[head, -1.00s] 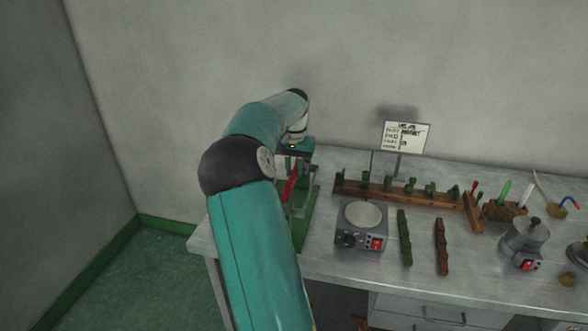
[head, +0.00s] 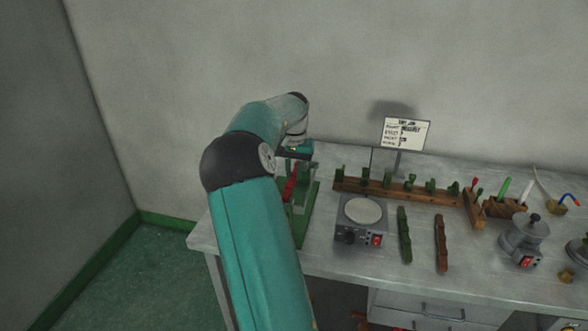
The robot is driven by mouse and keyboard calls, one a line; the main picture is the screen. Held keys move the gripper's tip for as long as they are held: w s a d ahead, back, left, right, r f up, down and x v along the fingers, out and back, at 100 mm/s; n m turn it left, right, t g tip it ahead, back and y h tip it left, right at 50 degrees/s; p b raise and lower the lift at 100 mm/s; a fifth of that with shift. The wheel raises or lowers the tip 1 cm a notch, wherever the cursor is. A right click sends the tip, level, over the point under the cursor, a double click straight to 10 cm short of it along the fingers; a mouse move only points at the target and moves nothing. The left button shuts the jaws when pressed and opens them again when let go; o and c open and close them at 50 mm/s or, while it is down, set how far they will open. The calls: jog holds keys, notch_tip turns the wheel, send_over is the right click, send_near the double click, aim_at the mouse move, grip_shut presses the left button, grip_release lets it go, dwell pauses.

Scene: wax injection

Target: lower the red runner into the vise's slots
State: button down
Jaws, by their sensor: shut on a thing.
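The red runner (head: 290,187) shows as a narrow tilted red piece just right of my arm, beneath my gripper (head: 297,165). My gripper points down and is shut on the runner; its fingertips are small and partly hidden. The green vise (head: 304,213) stands on the left part of the bench, directly below, and my arm covers its left side. The vise's slots cannot be made out, and I cannot tell whether the runner touches them.
A hot plate (head: 361,222) stands right of the vise. A green bar (head: 404,235) and a brown bar (head: 441,243) lie beyond it. A wooden rack (head: 395,196) with green pieces and a sign (head: 405,134) stand behind. A metal pot (head: 525,235) is further right.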

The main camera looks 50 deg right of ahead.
aim_at(294, 173)
jog(key=shift+f, duration=0.6)
jog(key=c, duration=1.2)
grip_release()
jog(key=shift+r, duration=0.1)
notch_tip(294, 173, up, 14)
jog(key=shift+f, duration=0.2)
